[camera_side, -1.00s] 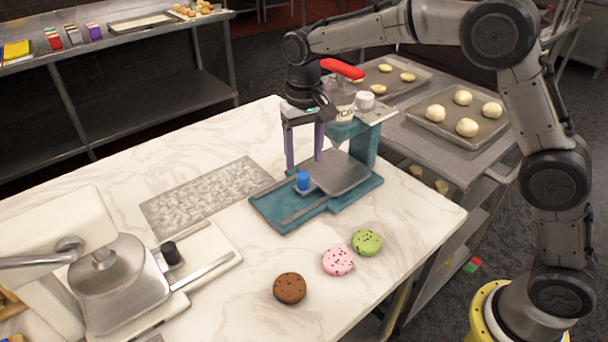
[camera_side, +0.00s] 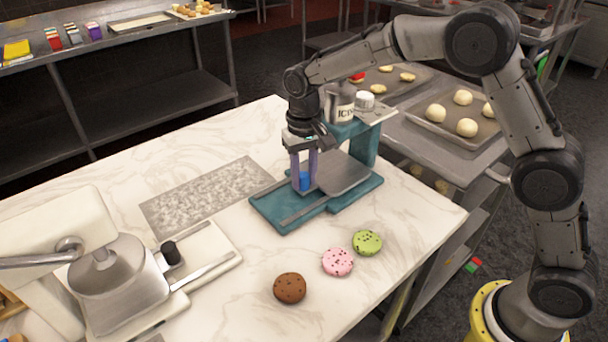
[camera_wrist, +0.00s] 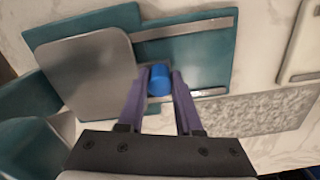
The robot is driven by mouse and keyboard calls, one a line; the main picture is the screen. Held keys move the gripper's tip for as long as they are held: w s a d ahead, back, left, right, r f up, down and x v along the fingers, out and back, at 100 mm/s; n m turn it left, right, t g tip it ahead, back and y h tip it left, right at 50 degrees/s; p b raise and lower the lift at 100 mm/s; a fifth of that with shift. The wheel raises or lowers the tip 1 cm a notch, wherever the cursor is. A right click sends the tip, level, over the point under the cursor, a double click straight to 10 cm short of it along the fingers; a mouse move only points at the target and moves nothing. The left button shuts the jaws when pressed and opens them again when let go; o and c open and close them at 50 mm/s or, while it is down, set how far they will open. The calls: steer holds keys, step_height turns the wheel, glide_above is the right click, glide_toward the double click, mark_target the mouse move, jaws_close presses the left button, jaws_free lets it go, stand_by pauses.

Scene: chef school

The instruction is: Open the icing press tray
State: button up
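The icing press (camera_side: 350,150) is a teal stand on the marble counter, with its base (camera_side: 282,211) toward the camera. Its flat grey metal tray (camera_side: 345,173) lies on the base and also shows in the wrist view (camera_wrist: 88,70). A blue knob (camera_side: 304,181) stands at the tray's left edge; it also shows in the wrist view (camera_wrist: 159,80). My gripper (camera_side: 304,184) points down over the knob. Its two purple fingers are close against either side of the knob in the wrist view (camera_wrist: 160,78), and it looks shut on it.
Brown (camera_side: 290,288), pink (camera_side: 338,262) and green (camera_side: 367,243) cookies lie in front of the press. A grey speckled mat (camera_side: 203,197) lies to its left. A metal machine with a black knob (camera_side: 118,280) stands at the front left. Dough trays (camera_side: 455,115) are behind.

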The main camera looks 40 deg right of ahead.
jaws_close()
stand_by(1.0)
